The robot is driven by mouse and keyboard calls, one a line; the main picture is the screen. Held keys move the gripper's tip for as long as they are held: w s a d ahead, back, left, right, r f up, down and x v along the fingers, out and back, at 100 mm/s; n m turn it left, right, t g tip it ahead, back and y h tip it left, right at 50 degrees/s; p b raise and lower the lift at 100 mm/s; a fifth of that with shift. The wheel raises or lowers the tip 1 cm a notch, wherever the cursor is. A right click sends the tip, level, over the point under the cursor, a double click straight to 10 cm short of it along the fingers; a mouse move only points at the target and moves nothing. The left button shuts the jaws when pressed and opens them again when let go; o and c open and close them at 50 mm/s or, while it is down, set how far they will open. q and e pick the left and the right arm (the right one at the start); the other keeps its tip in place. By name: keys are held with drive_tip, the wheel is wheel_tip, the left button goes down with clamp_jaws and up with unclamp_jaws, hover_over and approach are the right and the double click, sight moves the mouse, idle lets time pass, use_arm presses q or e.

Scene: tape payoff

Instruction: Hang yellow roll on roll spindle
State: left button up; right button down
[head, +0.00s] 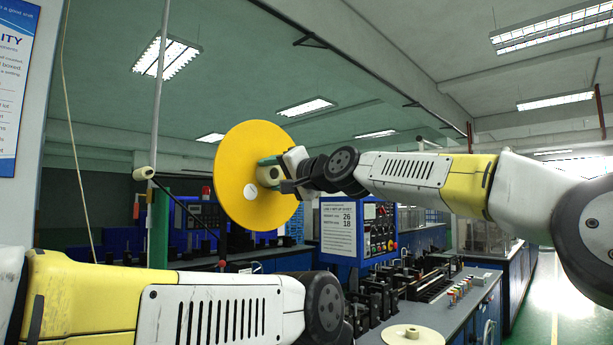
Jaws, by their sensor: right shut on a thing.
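The yellow roll (237,160) is a large, thin disc held up high left of the picture's middle, its flat face turned towards me. A small pale spot shows near its centre. My right gripper (276,174) reaches in from the right and is shut on the roll's hub at its right side. I cannot make out the roll spindle for certain; the disc covers what lies behind it. My left arm crosses the bottom left, and its gripper is not in view.
A cream roller (143,173) with a dark slanting arm stands left of the roll, near a green post (159,230). A control panel (379,230) and sign (338,228) stand behind. A cream disc (413,336) lies on the grey bench at bottom right.

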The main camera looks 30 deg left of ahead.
drive_tip(key=shift+a+r, duration=0.1)
drive_tip(key=shift+a, duration=0.05)
drive_tip(key=shift+x, duration=2.3)
drive_tip(key=shift+s+a, duration=0.1)
drive_tip(key=shift+a, duration=0.15)
drive_tip(key=shift+x, duration=0.9)
drive_tip(key=shift+s+a+f, duration=0.1)
drive_tip(key=shift+a+f, duration=0.05)
drive_tip(key=shift+f, duration=0.05)
drive_tip(key=shift+w+a, duration=0.2)
drive_tip(key=shift+a, duration=0.25)
drive_tip(key=shift+a, duration=0.1)
drive_tip(key=shift+w+a, duration=0.1)
drive_tip(key=shift+a, duration=0.25)
drive_tip(key=shift+a, duration=0.1)
